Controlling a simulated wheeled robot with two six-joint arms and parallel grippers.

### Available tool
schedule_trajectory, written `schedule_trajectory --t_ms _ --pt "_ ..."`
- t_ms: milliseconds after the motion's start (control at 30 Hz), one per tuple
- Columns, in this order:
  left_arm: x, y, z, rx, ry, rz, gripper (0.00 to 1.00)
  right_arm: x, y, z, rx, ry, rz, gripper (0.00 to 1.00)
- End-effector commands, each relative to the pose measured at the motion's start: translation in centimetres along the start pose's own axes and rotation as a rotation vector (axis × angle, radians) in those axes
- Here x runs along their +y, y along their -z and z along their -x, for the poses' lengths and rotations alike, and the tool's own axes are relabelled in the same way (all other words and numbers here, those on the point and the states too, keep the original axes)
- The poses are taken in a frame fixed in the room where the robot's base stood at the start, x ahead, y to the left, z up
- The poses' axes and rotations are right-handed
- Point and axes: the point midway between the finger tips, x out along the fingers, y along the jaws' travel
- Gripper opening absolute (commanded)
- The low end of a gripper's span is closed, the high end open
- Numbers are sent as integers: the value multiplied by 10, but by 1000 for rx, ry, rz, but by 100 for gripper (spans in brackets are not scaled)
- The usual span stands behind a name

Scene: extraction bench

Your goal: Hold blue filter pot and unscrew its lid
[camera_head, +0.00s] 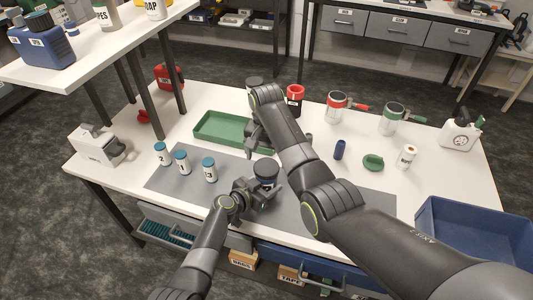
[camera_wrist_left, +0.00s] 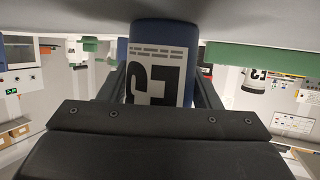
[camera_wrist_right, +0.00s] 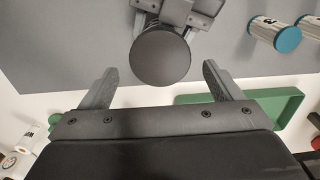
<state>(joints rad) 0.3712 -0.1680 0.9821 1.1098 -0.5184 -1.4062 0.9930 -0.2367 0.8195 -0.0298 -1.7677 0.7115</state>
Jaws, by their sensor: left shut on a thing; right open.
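The blue filter pot (camera_head: 266,181) stands upright over the grey mat, with its dark round lid (camera_head: 265,166) on top. My left gripper (camera_head: 256,196) is shut around the pot's body. In the left wrist view, the blue pot with its white label (camera_wrist_left: 158,75) is between the fingers. My right gripper (camera_head: 255,140) is open and empty, behind the pot in the head view and partly hidden by my arm. In the right wrist view, the lid (camera_wrist_right: 160,58) shows from above, beyond the open fingertips (camera_wrist_right: 158,78) and apart from them.
A green tray (camera_head: 208,133) lies behind the mat (camera_head: 340,204). Several blue-capped bottles (camera_head: 182,163) stand left of the pot. A blue cylinder (camera_head: 339,150), a green lid (camera_head: 373,162) and a white bottle (camera_head: 406,157) stand right. A blue bin (camera_head: 440,216) is at the right edge.

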Motion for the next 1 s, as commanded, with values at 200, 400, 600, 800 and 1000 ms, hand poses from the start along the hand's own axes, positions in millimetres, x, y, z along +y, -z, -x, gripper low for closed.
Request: schedule_trajectory --t_ms 200,400,600,800,1000 --pt "0 0 0 -1 0 0 0 0 0 -29 -1 -1 1 85" --pt "0 0 0 -1 0 0 0 0 0 -39 0 0 0 85" --pt "0 0 0 -1 0 0 0 0 0 -40 0 1 0 85" --pt "0 0 0 -1 0 -1 0 0 0 -40 0 1 0 63" --pt "0 0 0 -1 0 0 0 0 0 -40 0 1 0 40"
